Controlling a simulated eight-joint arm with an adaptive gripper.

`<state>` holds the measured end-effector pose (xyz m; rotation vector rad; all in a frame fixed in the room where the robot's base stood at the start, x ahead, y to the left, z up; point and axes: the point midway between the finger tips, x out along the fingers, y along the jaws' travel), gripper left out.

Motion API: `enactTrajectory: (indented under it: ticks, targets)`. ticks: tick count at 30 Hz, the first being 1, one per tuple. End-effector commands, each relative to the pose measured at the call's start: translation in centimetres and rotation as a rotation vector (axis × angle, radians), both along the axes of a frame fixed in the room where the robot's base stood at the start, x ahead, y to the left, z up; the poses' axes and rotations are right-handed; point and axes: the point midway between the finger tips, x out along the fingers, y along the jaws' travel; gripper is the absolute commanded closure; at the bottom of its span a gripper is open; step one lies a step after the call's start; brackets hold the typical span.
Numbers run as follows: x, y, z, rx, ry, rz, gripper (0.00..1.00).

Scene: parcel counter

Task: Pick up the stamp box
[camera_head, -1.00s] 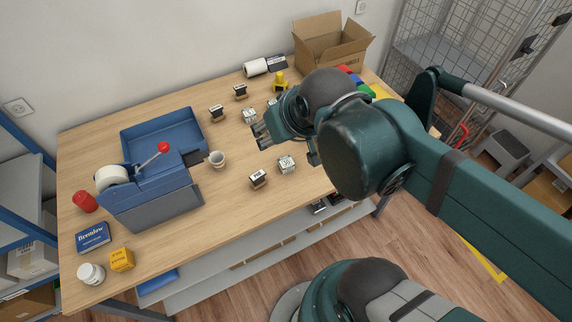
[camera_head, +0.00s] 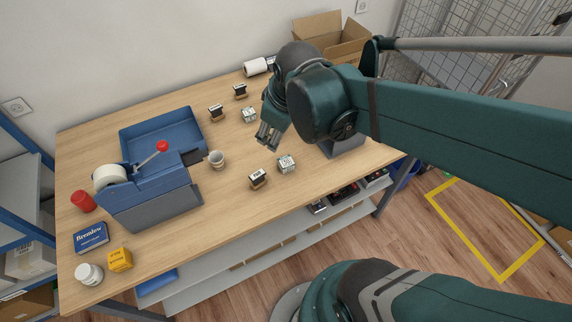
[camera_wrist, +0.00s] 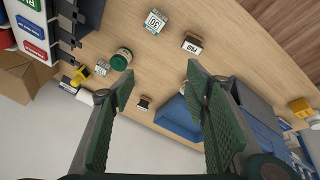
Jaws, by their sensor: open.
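Two small pale printed boxes stand on the table. One (camera_head: 286,164) is near the front edge; it shows at the top of the wrist view (camera_wrist: 155,21), marked "30". The other (camera_head: 249,115) is farther back. Several dark blocks with white labels stand near them: one beside the front box (camera_head: 258,179), two farther back (camera_head: 216,112) (camera_head: 240,91). I cannot tell by name which is the stamp box. My gripper (camera_head: 267,138) is open and empty, tilted downward above the table behind the front box. In the wrist view nothing is between my fingers (camera_wrist: 161,75).
A cardboard box (camera_head: 330,38) is at the back. The table's front middle is bare.

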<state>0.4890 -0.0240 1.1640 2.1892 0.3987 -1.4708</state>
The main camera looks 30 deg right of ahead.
Motion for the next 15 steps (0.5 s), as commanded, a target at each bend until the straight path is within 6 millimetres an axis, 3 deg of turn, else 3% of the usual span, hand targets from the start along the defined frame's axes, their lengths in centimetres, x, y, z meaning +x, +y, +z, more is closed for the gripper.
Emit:
enactTrajectory:
  ticks: [15]
  targets:
    - [3.0,-1.9,-5.6,-0.113,0.153,0.340,0.54]
